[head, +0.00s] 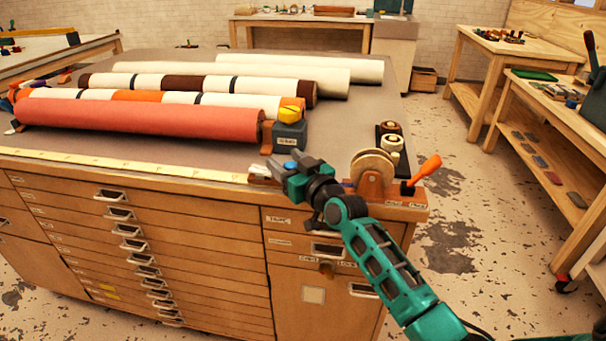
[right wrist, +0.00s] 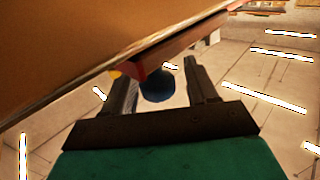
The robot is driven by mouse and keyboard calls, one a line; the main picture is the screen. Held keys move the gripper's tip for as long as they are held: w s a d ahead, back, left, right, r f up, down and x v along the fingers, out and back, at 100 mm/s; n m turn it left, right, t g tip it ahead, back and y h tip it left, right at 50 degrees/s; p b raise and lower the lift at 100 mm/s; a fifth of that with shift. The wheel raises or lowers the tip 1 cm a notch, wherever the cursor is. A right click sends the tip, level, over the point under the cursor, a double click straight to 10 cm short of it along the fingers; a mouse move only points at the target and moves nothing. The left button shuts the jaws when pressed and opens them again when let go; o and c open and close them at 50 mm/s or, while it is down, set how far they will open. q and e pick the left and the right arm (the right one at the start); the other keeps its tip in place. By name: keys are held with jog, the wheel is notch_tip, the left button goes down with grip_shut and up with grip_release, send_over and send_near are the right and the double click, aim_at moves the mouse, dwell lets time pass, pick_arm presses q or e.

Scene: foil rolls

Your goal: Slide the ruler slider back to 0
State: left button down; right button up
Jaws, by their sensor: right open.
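The pale yellow ruler (head: 130,163) runs along the front edge of the worktop. A blue round knob (head: 290,165), apparently the slider's, shows by its right end. My right gripper (head: 281,170) is at that end, with its arm coming from the lower right. In the right wrist view the knob (right wrist: 158,86) lies between the two dark fingers of the open gripper (right wrist: 161,82), with a red part beside it. Whether a finger touches the knob cannot be told. The gripper hides part of the slider in the head view. My left gripper is not in view.
Several rolls, with a red one (head: 140,119) in front, lie behind the ruler. A dark block with a yellow knob (head: 290,134) stands at their right end. A wooden holder with a disc (head: 373,172) and orange lever (head: 428,167) stands right of my gripper. Drawer handles line the cabinet front.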

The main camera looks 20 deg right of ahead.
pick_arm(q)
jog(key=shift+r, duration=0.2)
pick_arm(e)
jog(key=s+d, duration=0.2)
jog(key=s, duration=1)
jog(key=shift+d, duration=0.2)
jog(key=shift+c, duration=0.2)
